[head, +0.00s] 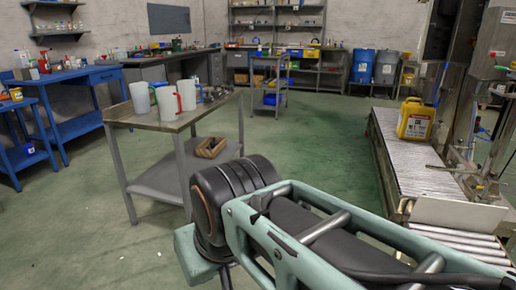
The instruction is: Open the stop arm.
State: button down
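A roller conveyor (405,165) runs along the right side. A yellow canister (416,119) with a dark label stands upright on it. A thin metal rod (447,169) sticks out over the rollers from the upright frame on the right. I cannot tell which of these two is the stop arm, or whether it is open. My own arm links fill the bottom middle and hide part of the conveyor's near end. My gripper is not in view.
Blue benches (87,75) line the left wall. The green floor (320,145) between table and conveyor is clear.

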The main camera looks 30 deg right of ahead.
aim_at(429, 167)
jog(key=i+l+z, duration=0.1)
jog(key=z, duration=0.25)
jog(key=i+z, duration=0.35)
jog(key=i+j+z, duration=0.1)
jog(key=z, duration=0.2)
jog(key=i+l+z, duration=0.1)
jog(key=i+z, duration=0.25)
jog(key=i, duration=0.2)
jog(key=i+j+z, duration=0.1)
jog(key=i+z, duration=0.25)
jog(key=i, duration=0.15)
jog(key=i+l+z, duration=0.1)
jog(key=i+l, duration=0.15)
jog(key=i, duration=0.2)
jog(key=i+l, duration=0.15)
jog(key=i, duration=0.35)
jog(key=l+z, duration=0.05)
